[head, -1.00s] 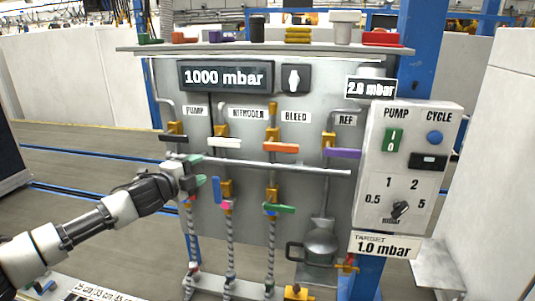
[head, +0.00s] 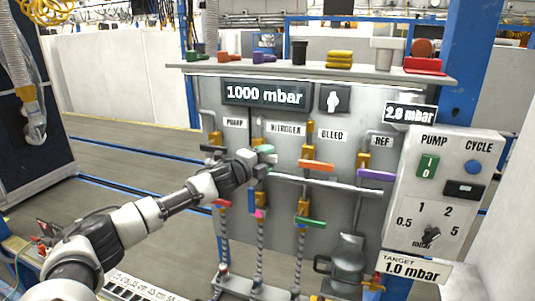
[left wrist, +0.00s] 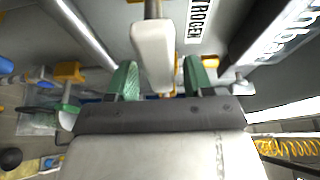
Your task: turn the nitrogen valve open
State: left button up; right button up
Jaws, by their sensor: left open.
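The white nitrogen valve handle (left wrist: 152,50) shows in the left wrist view beside the NITROGEN label. It lies between the two green fingertips of my left gripper (left wrist: 160,76), which are apart with gaps on both sides of the handle. In the head view my left gripper (head: 265,154) is at the panel, just below the NITROGEN label (head: 287,129), and covers most or all of the handle there. My right gripper is not in view.
The dark pump handle (head: 212,149) is to the left, the orange bleed handle (head: 316,165) and purple ref handle (head: 376,174) to the right. A horizontal bar (head: 320,184) runs below. The control box (head: 440,190) stands at the right.

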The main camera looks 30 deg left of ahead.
pick_arm(q)
jog(key=shift+w, duration=0.3)
jog(key=shift+d, duration=0.1)
jog(key=shift+c, duration=0.3)
grip_shut()
